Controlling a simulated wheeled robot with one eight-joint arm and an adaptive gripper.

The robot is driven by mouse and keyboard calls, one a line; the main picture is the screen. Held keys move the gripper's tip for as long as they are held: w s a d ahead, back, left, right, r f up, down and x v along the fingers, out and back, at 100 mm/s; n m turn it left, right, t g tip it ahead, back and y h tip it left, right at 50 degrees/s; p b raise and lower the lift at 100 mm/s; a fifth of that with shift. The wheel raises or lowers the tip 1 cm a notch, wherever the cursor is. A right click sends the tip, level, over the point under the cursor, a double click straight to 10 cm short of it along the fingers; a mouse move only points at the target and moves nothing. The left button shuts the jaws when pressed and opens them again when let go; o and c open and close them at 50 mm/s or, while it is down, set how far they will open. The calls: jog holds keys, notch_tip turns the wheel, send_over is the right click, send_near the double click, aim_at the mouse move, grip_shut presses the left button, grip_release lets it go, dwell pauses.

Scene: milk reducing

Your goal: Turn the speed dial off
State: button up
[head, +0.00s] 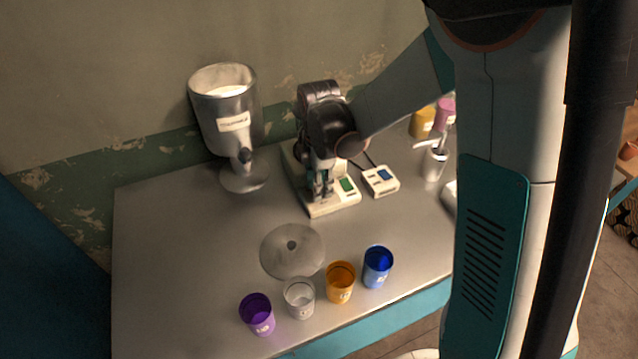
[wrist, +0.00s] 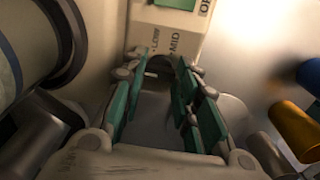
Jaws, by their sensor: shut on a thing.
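A cream-coloured machine (head: 335,207) with a small green screen (head: 347,184) stands on the table. Its panel (wrist: 172,20) shows in the wrist view with the words "LOW" and "MID"; part of another label, "OF", shows at the upper right edge. My gripper (head: 320,190) reaches down onto the machine's front part. In the wrist view my gripper's green-padded fingers (wrist: 160,78) straddle a dark dial (wrist: 162,66) below those labels and are shut on it. The dial is mostly hidden, and I cannot read its pointer.
A large hopper (head: 228,120) on a stand is to the left. A small box with a blue screen (head: 382,180) is to the right.

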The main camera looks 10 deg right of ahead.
jog(key=shift+n, duration=0.4)
jog(key=o, duration=0.8)
jog(key=shift+r, duration=0.1)
notch_tip(320, 180, up, 12)
jog(key=shift+f, duration=0.1)
dwell(0.4)
